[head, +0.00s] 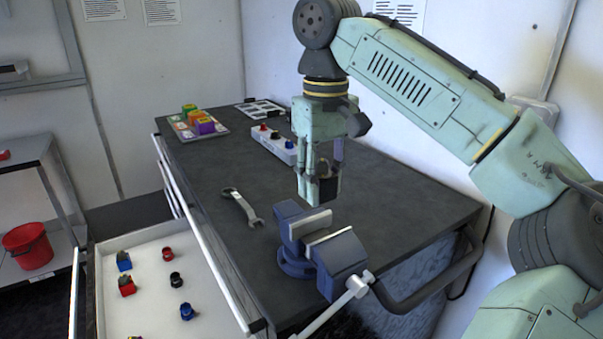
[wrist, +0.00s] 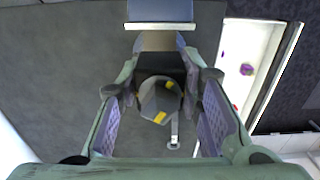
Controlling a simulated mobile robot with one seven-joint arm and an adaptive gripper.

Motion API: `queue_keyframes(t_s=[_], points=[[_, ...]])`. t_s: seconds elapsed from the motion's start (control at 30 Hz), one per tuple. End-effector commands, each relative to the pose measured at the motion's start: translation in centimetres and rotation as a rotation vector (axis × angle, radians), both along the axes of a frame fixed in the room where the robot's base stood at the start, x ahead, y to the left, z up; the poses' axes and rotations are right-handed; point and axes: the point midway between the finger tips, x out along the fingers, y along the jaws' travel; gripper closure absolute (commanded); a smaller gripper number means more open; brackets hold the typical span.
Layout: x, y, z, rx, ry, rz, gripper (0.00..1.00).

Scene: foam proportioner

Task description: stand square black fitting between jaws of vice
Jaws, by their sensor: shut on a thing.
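The square black fitting (head: 328,188) is held between the fingers of my gripper (head: 320,187) above the workbench. In the wrist view the fitting (wrist: 161,65) shows a dark square body and a grey round or many-sided end with yellow marks. My gripper (wrist: 161,84) has a finger on each side of it. The blue vice (head: 342,257) stands at the bench's front edge, with a gap between its two pale jaws (head: 318,236). The fitting is above and slightly behind the vice, apart from it. The wrist view shows part of the vice (wrist: 160,10) at the top.
A wrench (head: 241,206) lies left of the vice. A pale block with coloured knobs (head: 275,144) and a tray of coloured parts (head: 195,122) stand at the back. An open drawer (head: 140,250) holds several small fittings. The bench middle is clear.

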Motion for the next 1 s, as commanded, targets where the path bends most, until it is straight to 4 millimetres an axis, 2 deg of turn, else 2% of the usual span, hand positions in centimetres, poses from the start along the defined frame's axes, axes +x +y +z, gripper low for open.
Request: queue_keyframes(t_s=[0.27, 1.0], points=[[0.0, 0.0, -0.6, 0.001, 0.001, 0.0, 1.0], [0.0, 0.0, -5.4, 0.001, 0.001, 0.001, 1.0]])
